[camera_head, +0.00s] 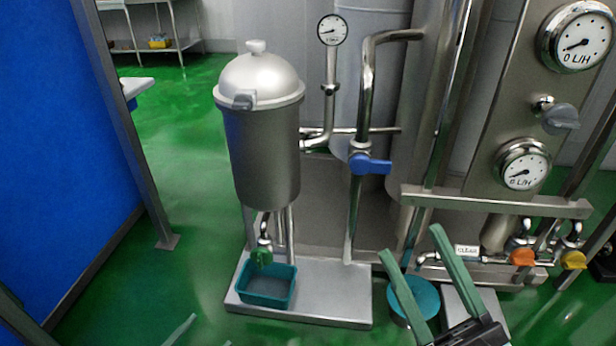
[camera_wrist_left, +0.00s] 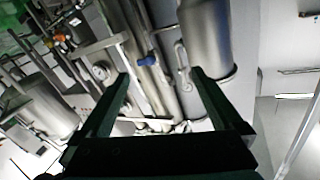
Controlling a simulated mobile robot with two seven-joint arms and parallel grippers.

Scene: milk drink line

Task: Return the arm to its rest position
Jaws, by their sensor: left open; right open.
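My left gripper (camera_head: 211,329) shows only as two pale green fingertips at the bottom edge of the head view, apart and with nothing between them. In the left wrist view its two fingers (camera_wrist_left: 158,73) are spread and empty, in front of pipes and tanks some way off. My right gripper (camera_head: 410,240) is at the lower right of the head view, its green fingers open and pointing up. It overlaps a round teal container (camera_head: 427,296) in the picture; I cannot tell the distance. The rest of the left arm is hidden below the frame.
A metal canister with a domed lid (camera_head: 258,75) stands above a teal tray (camera_head: 266,301) on a grey platform (camera_head: 335,308). Pipes with a blue valve (camera_head: 369,164) and gauges (camera_head: 576,40) fill the right. A blue panel (camera_head: 65,150) is at left. Green floor between is clear.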

